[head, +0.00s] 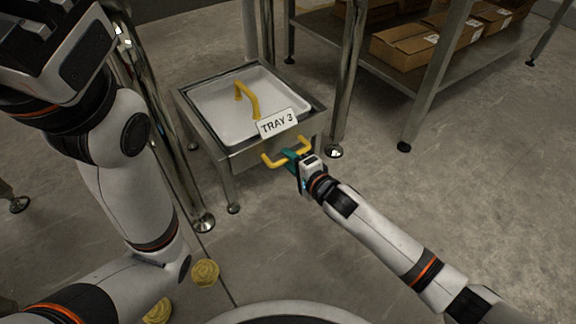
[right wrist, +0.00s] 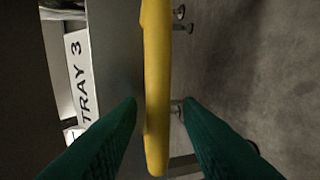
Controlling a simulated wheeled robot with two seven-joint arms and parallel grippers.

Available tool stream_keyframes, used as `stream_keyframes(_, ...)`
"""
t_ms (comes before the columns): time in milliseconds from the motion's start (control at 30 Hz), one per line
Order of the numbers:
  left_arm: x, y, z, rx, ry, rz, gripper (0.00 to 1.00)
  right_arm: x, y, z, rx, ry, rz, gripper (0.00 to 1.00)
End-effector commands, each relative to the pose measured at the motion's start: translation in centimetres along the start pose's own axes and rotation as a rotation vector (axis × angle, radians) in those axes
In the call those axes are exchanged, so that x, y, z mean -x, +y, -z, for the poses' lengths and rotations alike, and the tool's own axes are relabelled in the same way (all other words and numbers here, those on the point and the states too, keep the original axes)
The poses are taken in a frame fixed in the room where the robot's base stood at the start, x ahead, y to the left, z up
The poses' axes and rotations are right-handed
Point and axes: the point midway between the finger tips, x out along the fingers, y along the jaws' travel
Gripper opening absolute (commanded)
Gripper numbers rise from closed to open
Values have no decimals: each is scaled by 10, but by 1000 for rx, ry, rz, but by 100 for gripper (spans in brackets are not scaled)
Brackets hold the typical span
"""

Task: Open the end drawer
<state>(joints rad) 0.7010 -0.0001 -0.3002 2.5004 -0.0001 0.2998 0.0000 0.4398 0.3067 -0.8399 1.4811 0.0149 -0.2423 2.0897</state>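The end drawer is a steel box (head: 230,150) on legs, with a white tray or panel (head: 222,112) in its top and a "TRAY 3" label (head: 277,123) at its front edge. The label also shows in the right wrist view (right wrist: 77,85). A yellow bar handle (head: 272,162) sticks out of the drawer front. My right gripper (head: 291,157) is at this handle. In the right wrist view its green fingers (right wrist: 160,103) stand on either side of the yellow bar (right wrist: 157,80), with gaps visible. My left gripper (head: 50,35) is at the upper left; its fingertips cannot be made out.
A second yellow handle (head: 249,100) stands on top of the white tray. Steel posts (head: 348,75) stand beside the drawer. A low shelf (head: 340,30) with cardboard boxes (head: 404,46) is at the back right. Round yellow objects (head: 205,273) show at the lower left. The floor at right is clear.

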Motion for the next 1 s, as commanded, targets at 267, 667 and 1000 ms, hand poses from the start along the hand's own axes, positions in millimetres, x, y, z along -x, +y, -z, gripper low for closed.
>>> stream_keyframes(267,8,-2,-3,0,-1,1,0,-13,1,0,1,-1,0,32)
stream_keyframes(667,8,-2,-3,0,-1,1,0,-13,1,0,1,0,0,0)
stream_keyframes(1000,3,-1,-1,0,0,1,0,-8,1,0,-1,0,1,0)
